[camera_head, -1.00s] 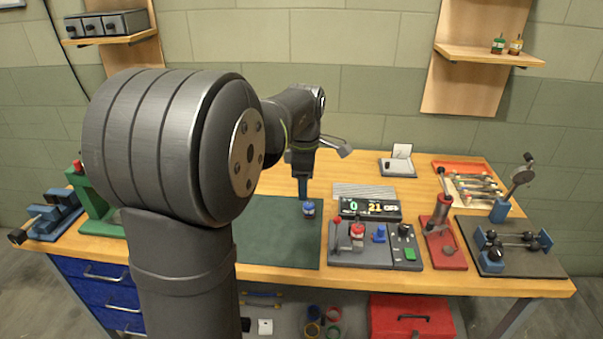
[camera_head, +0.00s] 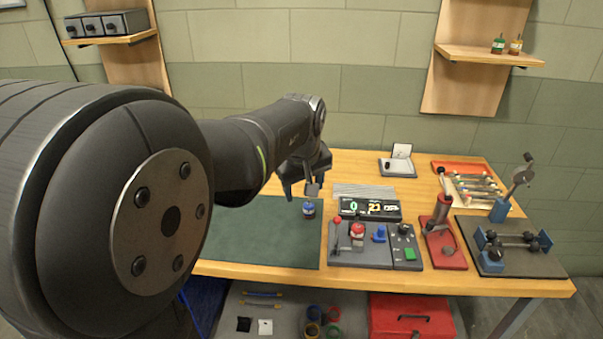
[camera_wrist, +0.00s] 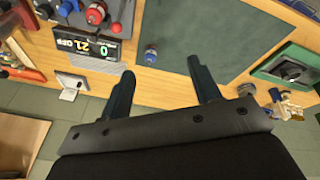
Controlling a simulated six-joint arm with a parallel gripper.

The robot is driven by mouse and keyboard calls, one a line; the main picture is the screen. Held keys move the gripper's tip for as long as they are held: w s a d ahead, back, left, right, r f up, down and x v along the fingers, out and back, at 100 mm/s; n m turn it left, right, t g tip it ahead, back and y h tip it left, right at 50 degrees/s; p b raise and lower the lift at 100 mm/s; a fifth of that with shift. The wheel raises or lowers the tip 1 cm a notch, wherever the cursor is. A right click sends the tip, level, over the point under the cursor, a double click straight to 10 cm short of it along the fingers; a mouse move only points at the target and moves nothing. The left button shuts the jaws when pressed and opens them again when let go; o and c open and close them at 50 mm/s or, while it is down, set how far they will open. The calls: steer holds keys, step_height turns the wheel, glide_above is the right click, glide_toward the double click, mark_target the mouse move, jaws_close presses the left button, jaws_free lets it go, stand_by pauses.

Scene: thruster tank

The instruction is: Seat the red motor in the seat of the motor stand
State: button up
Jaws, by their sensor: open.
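A red-topped motor with a pale body (camera_head: 357,231) stands upright on the grey motor stand (camera_head: 345,258), beside the stand's lever; I cannot tell whether it is fully in a seat. It also shows, red, at the top of the wrist view (camera_wrist: 95,13). A small blue motor with a light band (camera_head: 309,210) stands on the dark green mat; it shows in the wrist view (camera_wrist: 151,53) beyond my fingertips. My gripper (camera_head: 303,190) is above the mat near that blue motor. In the wrist view my gripper (camera_wrist: 162,75) is open, with nothing between its fingers.
A display (camera_head: 371,208) stands behind the stand, and a control box with a green button (camera_head: 410,254) is at its right. A red press-like tool (camera_head: 441,240) and a black tray with blue fixtures (camera_head: 520,262) lie farther right. The green mat (camera_head: 255,238) is otherwise mostly clear.

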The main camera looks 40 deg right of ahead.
steer(key=s+a+r+m, duration=0.4)
steer(key=r+m, duration=0.2)
steer(key=r, duration=0.1)
steer(key=shift+t+h, duration=0.4)
steer(key=shift+d, duration=0.1)
stand_by(0.5)
steer(key=w+d+f+n+g+y, duration=0.1)
steer(key=w+d+f+n, duration=0.3)
steer(key=f+n, duration=0.3)
steer(key=shift+w+d+f+n, duration=0.15)
steer(key=shift+w+d+n, duration=0.2)
steer(key=shift+n, duration=0.45)
steer(key=shift+a, duration=0.1)
stand_by(0.4)
